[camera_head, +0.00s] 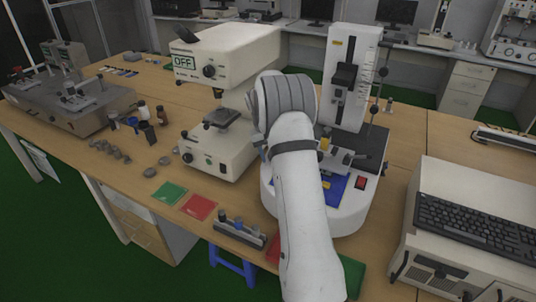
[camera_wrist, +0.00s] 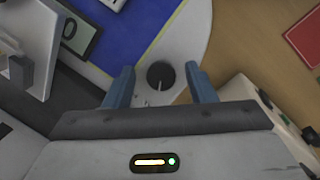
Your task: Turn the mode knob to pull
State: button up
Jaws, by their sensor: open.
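The mode knob (camera_wrist: 160,75) is a dark round knob on the pale rounded base of the tester, with a light pointer mark toward the bottom of the wrist view. No label beside it is legible. My gripper (camera_wrist: 159,68) is open, its two blue-grey fingers on either side of the knob with a gap at each side. The tester (camera_head: 351,212) stands on the bench in the head view, with a tall white column and a blue panel (camera_head: 334,189). My arm hides the knob and the gripper there.
A red rocker switch (camera_head: 361,183) sits on the tester's base. A white instrument showing OFF (camera_head: 225,60) stands to its left. Red (camera_head: 198,207) and green (camera_head: 169,193) mats and a small rack (camera_head: 238,232) lie in front. A white cabinet with a keyboard (camera_head: 480,225) stands at right.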

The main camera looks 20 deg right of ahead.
jog(key=b+v, duration=0.1)
jog(key=v, duration=0.6)
jog(key=shift+r, duration=0.4)
jog(key=shift+a, duration=0.1)
jog(key=s+a+r+n+t+y, duration=0.1)
jog(key=s+a+r, duration=0.45)
jog(key=s, duration=0.25)
jog(key=s+a+r+t, duration=0.1)
jog(key=s+a+r, duration=0.3)
jog(key=s+a, duration=0.25)
jog(key=s+a+f+t, duration=0.1)
jog(key=s+a, duration=0.2)
jog(key=s, duration=0.8)
jog(key=s+a+f+n+t+y, duration=0.1)
jog(key=s+a+f, duration=0.1)
jog(key=s, duration=0.8)
jog(key=shift+s+a+f, duration=0.15)
jog(key=shift+s+a, duration=0.2)
jog(key=shift+a, duration=0.5)
